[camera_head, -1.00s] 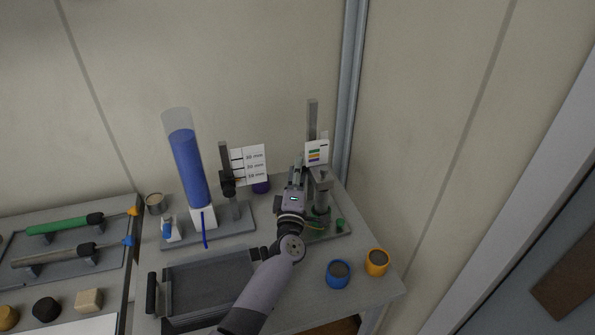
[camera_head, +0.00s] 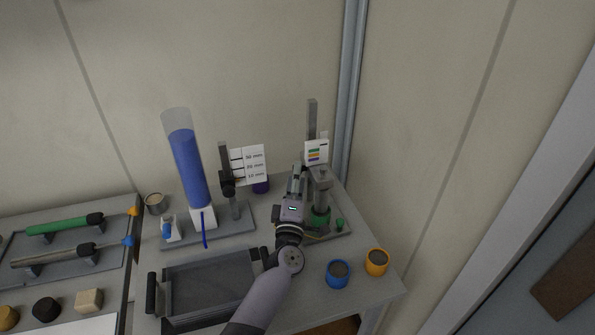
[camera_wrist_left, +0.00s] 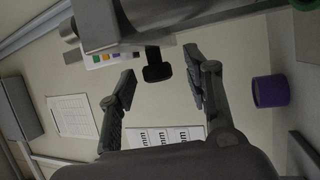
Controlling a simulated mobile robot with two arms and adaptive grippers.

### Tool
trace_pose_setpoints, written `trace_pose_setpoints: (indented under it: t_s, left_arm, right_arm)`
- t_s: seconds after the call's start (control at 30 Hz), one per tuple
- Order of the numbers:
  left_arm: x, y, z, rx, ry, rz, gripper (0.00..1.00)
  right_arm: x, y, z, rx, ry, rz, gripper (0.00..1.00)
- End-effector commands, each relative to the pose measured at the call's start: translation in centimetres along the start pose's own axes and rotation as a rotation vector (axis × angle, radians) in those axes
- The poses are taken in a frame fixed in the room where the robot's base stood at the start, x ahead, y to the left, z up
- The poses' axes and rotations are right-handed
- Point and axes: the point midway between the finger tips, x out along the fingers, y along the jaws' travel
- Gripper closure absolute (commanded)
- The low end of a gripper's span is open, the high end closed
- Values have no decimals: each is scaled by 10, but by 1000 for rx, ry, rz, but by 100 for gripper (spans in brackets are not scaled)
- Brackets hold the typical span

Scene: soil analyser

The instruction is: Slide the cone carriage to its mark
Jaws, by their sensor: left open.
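The cone stand on the right has a tall grey post (camera_head: 312,120) and a grey cylindrical carriage body (camera_head: 321,178). A card with coloured bars (camera_head: 316,152) sits by the post, and it also shows in the wrist view (camera_wrist_left: 105,58). In the wrist view, the grey carriage body (camera_wrist_left: 140,22) crosses the top and a black knob (camera_wrist_left: 157,66) hangs below it. My left gripper (camera_head: 297,172) is open beside the carriage. Its fingers (camera_wrist_left: 159,68) lie either side of the knob in the picture; contact cannot be told. My right gripper is out of view.
A green cup (camera_head: 319,218) stands under the carriage. A blue cup (camera_head: 338,274) and an orange cup (camera_head: 376,262) stand at the front right. A blue-filled cylinder (camera_head: 188,168) and a millimetre scale (camera_head: 249,165) stand left; a grey tray (camera_head: 210,285) lies in front.

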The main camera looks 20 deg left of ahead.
Motion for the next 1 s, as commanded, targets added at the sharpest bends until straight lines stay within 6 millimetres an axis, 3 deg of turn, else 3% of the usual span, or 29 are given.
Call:
trace_pose_setpoints:
  t_s: [0.2, 0.4, 0.57, 0.87, 1.0]
  left_arm:
    - [-50, -2, 0, -1, -1, -3, 54]
    - [-82, 0, 0, -1, -1, -1, 54]
    - [-92, 0, 0, 0, 0, 1, 54]
    - [-93, 1, 0, 0, 0, 2, 54]
    - [-85, 17, 6, 38, -46, 39, 54]
  right_arm:
    - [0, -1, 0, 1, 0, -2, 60]
    - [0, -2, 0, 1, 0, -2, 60]
    - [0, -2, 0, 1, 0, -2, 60]
    - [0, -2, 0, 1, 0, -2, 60]
    - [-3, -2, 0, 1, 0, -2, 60]
